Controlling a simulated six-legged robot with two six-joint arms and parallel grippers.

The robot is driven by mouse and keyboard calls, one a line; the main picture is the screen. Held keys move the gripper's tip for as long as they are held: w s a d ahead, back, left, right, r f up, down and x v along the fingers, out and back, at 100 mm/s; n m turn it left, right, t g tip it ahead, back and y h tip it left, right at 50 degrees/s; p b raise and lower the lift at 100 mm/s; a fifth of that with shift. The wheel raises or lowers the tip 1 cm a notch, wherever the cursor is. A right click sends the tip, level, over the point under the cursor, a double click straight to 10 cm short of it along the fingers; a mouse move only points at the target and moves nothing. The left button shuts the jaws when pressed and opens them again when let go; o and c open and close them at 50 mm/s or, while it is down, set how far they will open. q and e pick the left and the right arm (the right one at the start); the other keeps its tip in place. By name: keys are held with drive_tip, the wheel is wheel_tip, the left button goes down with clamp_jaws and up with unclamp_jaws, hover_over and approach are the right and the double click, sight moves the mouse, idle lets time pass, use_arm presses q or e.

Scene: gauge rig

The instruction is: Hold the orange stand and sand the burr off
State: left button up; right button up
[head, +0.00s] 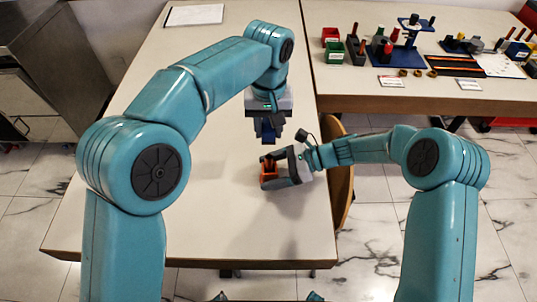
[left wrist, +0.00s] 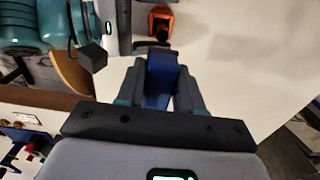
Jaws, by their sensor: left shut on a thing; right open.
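The orange stand (head: 269,171) is on the pale table near its right edge; it also shows at the top of the left wrist view (left wrist: 161,17). My right gripper (head: 268,168) is open, with its fingers at the stand; I cannot tell whether they touch it. My left gripper (head: 267,132) is shut on a blue block (left wrist: 161,80), behind the stand in the head view and apart from it. A small dark part shows at the stand in the left wrist view. I cannot make out the burr.
The pale table (head: 215,215) is mostly clear around the stand. A sheet of paper (head: 194,15) lies at its far end. A second table (head: 440,95) at the back right carries bins, bottles and tools. A wooden chair (head: 341,185) stands by the right edge.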

drive_tip(key=v, duration=1.1)
drive_tip(key=shift+d+r, duration=0.15)
drive_tip(key=shift+d, duration=0.05)
